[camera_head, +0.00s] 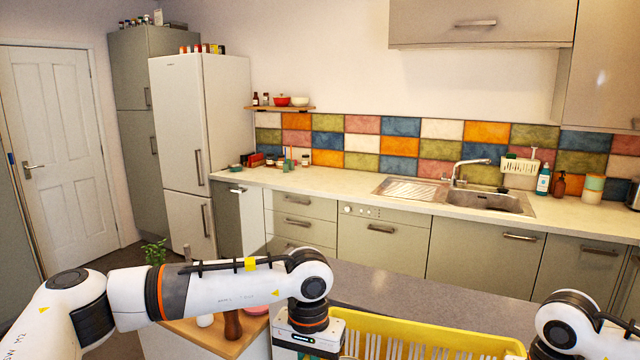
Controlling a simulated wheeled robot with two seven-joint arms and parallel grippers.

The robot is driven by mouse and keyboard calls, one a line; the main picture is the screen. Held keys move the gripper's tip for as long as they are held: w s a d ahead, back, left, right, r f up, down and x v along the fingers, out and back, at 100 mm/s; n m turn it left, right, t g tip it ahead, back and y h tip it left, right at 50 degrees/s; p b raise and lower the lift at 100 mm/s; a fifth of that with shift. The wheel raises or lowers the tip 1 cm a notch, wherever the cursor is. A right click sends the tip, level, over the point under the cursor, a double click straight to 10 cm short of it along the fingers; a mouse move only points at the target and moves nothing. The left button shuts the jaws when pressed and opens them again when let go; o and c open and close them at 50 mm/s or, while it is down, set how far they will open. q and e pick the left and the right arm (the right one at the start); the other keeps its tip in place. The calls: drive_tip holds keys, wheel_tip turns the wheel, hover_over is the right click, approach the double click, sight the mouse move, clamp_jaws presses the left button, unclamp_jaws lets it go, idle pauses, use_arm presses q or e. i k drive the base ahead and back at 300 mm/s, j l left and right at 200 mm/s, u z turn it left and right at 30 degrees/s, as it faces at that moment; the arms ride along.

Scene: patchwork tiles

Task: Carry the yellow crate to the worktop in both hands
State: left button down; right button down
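The yellow crate (430,329) is at the bottom of the head view, with slotted walls; its near part is cut off by the frame. My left gripper (308,345) is at the crate's left end, pointing down; its fingertips are out of frame. My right gripper (548,350) is at the crate's right end and mostly cut off. I cannot tell whether either one grips the crate. A pale worktop (340,183) with a sink runs along the back wall. A grey surface (440,303) lies just behind the crate; whether the crate rests on it is hidden.
A wooden top (222,340) at the lower left holds a brown mill (233,325) and a pink bowl (256,308), close under my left arm. A plant (155,252) stands behind that arm. The sink (490,200), soap bottle (543,180) and jars occupy the worktop's right; its middle is clear.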

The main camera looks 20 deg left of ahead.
sight(321, 181)
drive_tip(key=u, duration=2.05)
drive_tip(key=i+j+u, duration=0.1)
drive_tip(key=i+u, duration=0.2)
drive_tip(key=i, duration=0.65)
drive_tip(key=i+l+u, duration=0.15)
drive_tip(key=i+u, duration=0.15)
drive_tip(key=i, duration=1.7)
drive_tip(key=i+z, duration=0.3)
drive_tip(key=i, duration=0.2)
drive_tip(key=i+j+z, duration=0.3)
drive_tip(key=i, duration=0.2)
drive_tip(key=i+l+z, duration=0.1)
drive_tip(key=i+z, duration=0.15)
drive_tip(key=z, duration=0.15)
drive_tip(key=i+z, duration=0.55)
drive_tip(key=z, duration=0.2)
drive_tip(key=i+l+z, duration=0.1)
drive_tip(key=i+z, duration=0.9)
